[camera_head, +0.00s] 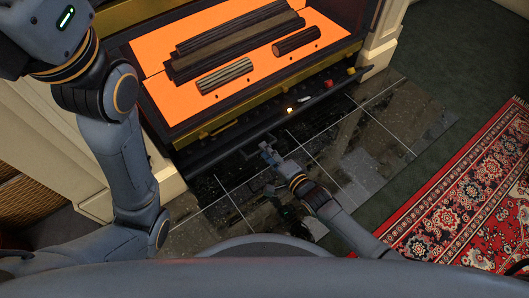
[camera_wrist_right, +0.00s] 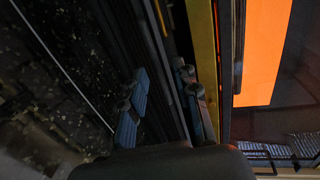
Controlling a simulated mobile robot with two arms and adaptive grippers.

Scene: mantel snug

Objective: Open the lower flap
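The lower flap (camera_head: 222,152) is a long dark panel below the gold trim of the fireplace. It appears tilted outward, with small controls showing in the gap behind its upper edge. My right gripper (camera_head: 268,153) is at the flap's front edge, near its middle. In the right wrist view, my right gripper (camera_wrist_right: 163,103) has its two fingers apart, with a dark edge of the flap (camera_wrist_right: 150,75) running between them. I cannot tell whether either finger touches it. My left arm rises along the left side; its gripper is out of view.
The fireplace holds a glowing orange bed (camera_head: 160,98) with dark logs (camera_head: 235,50) and a paler log (camera_head: 225,75). A lit knob (camera_head: 290,110) and a red knob (camera_head: 328,84) show behind the flap.

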